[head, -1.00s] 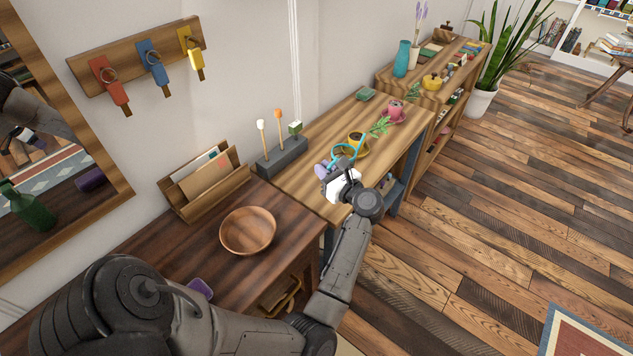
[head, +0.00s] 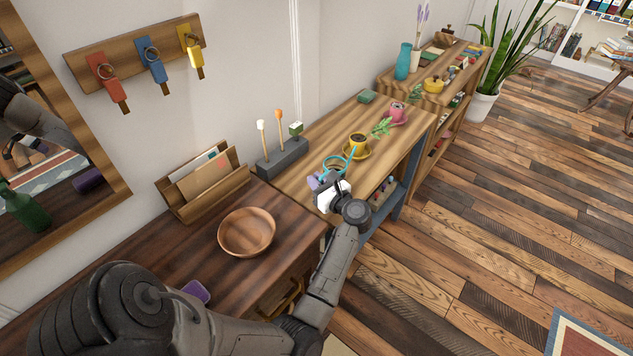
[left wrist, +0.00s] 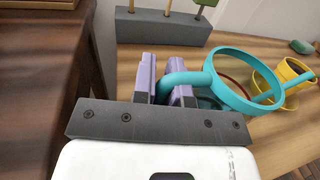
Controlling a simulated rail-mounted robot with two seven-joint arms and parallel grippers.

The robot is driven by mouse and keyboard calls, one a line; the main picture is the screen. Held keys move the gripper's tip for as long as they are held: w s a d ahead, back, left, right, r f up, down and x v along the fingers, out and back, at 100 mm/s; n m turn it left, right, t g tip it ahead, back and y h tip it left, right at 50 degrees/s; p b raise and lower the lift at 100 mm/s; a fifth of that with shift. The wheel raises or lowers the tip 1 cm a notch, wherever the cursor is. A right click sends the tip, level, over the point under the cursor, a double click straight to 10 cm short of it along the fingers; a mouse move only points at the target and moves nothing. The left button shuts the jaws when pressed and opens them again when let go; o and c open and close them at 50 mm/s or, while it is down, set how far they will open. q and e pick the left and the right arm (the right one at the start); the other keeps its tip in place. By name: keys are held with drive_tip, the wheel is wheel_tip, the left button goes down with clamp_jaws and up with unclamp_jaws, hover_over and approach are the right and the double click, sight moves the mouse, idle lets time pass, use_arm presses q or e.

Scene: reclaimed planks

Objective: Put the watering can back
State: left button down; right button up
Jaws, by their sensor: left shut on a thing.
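The watering can (head: 333,161) is turquoise, with a round open top and a thin spout pointing toward the yellow cup. It is over the light wooden table, close to its near end; I cannot tell whether its base touches the top. My left gripper (head: 317,184) is shut on its handle. In the left wrist view, the purple-padded fingers (left wrist: 166,88) pinch the turquoise handle, and the can's round rim (left wrist: 243,107) shows to the right. The can's lower body is mostly hidden. My right gripper is out of view.
A yellow cup (head: 358,140) on a saucer, a green sprig (head: 381,127) and a pink cup (head: 398,113) stand farther along the table. A grey holder (head: 283,157) with upright tools is behind the gripper. A wooden bowl (head: 247,232) sits on the darker desk.

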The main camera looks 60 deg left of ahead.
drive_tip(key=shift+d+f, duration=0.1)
use_arm(q)
drive_tip(key=shift+f+b, duration=0.15)
drive_tip(key=shift+b, duration=0.15)
drive_tip(key=c, duration=1.2)
unclamp_jaws()
drive_tip(key=shift+o, duration=0.2)
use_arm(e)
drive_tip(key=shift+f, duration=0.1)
use_arm(q)
drive_tip(key=shift+d+r+p, duration=0.1)
drive_tip(key=shift+r+p, duration=0.1)
drive_tip(key=shift+p, duration=0.1)
drive_tip(key=b+v, duration=0.3)
drive_tip(key=v, duration=0.7)
drive_tip(key=shift+w+f, duration=0.1)
drive_tip(key=shift+f, duration=0.05)
drive_tip(key=shift+b+v, duration=0.45)
drive_tip(key=shift+v, duration=0.5)
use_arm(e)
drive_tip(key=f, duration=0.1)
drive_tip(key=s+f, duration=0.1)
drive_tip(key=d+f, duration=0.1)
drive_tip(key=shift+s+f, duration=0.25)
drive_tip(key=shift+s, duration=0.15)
